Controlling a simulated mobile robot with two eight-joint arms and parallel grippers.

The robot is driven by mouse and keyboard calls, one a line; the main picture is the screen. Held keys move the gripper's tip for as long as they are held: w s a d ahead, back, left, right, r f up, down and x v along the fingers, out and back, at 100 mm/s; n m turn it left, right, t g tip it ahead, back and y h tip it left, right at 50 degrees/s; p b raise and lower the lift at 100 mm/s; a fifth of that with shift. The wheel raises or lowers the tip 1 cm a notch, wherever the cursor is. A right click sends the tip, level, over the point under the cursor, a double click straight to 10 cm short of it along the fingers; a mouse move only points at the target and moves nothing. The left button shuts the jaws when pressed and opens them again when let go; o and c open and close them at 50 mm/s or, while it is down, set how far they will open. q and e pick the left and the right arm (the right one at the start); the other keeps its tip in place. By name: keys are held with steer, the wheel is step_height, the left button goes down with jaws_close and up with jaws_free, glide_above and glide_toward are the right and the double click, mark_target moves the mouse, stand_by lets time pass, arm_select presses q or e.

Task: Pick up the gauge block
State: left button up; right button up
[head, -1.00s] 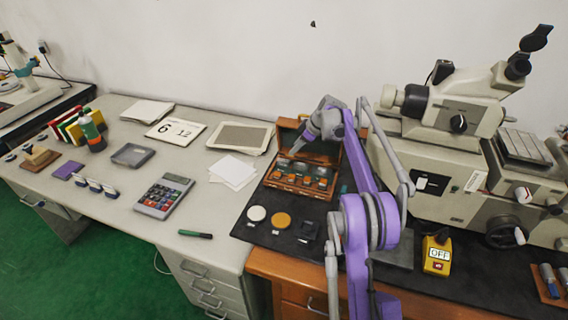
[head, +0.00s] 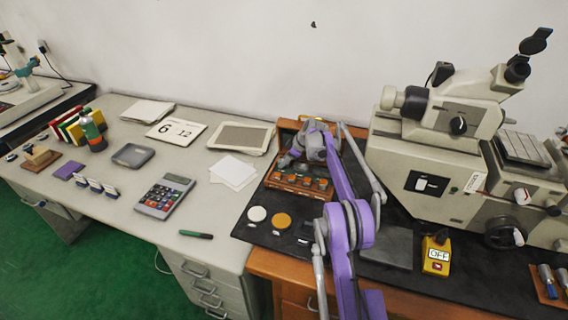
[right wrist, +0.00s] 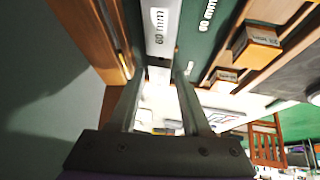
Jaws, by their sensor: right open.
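The wooden case (head: 297,193) stands open on the dark mat, with its lid raised at the back. My right gripper (head: 288,161) is at the left part of the case, low over its inside. In the right wrist view my right gripper (right wrist: 158,78) is open, its two fingers pointing at a pale metal gauge block (right wrist: 159,45) marked 60 mm. The block lies in line with the gap between the fingertips; I cannot tell whether they touch it. In the head view the arm and gripper hide the block. My left gripper is not in view.
Small labelled wooden pieces (right wrist: 258,40) sit beside the block in the case. A large measuring machine (head: 440,165) stands right, with a yellow switch box (head: 437,256). The calculator (head: 165,195) lies left.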

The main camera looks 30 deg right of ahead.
steer(key=shift+s, duration=0.1)
steer(key=shift+c, duration=1)
jaws_close()
steer(key=shift+r, duration=0.1)
